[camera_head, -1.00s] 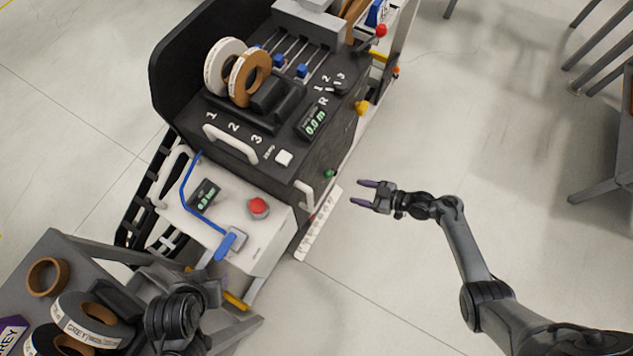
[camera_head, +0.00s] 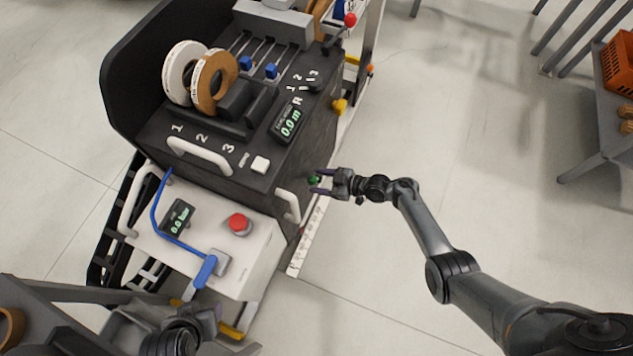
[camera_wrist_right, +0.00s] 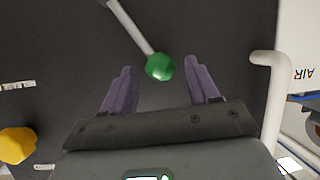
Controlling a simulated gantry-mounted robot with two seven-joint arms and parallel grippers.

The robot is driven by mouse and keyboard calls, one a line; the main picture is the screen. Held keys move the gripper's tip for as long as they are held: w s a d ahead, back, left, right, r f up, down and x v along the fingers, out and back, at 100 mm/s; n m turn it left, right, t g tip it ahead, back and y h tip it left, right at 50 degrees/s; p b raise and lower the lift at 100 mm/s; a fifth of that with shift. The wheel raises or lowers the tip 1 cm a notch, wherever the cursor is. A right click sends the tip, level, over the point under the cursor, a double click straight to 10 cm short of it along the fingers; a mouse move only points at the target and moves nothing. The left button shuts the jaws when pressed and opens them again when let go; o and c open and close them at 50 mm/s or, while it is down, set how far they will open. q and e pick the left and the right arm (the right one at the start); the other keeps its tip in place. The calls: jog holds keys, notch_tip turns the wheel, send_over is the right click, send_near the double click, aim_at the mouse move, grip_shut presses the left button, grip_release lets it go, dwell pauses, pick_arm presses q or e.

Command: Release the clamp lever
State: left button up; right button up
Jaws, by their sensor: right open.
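A lever with a round green knob (camera_wrist_right: 159,67) stands out from the dark side face of the machine. The knob shows in the head view (camera_head: 313,180) at the tips of my right gripper (camera_head: 320,182). In the right wrist view the right gripper (camera_wrist_right: 160,75) is open, its purple fingers on either side of the knob with gaps showing. A yellow knob (camera_wrist_right: 15,145) is on the same face, farther left; it also shows in the head view (camera_head: 339,107). I cannot tell which is the clamp lever. My left gripper (camera_head: 205,322) is partly visible low in the head view.
A white handle (camera_wrist_right: 268,100) is right of the fingers in the wrist view. The white air panel has a red button (camera_head: 239,223) and a blue lever (camera_head: 206,270). Edge-band rolls (camera_head: 212,82) stand on top. Open floor lies right of the machine.

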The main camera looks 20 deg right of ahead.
jog(key=shift+x, duration=0.75)
grip_shut()
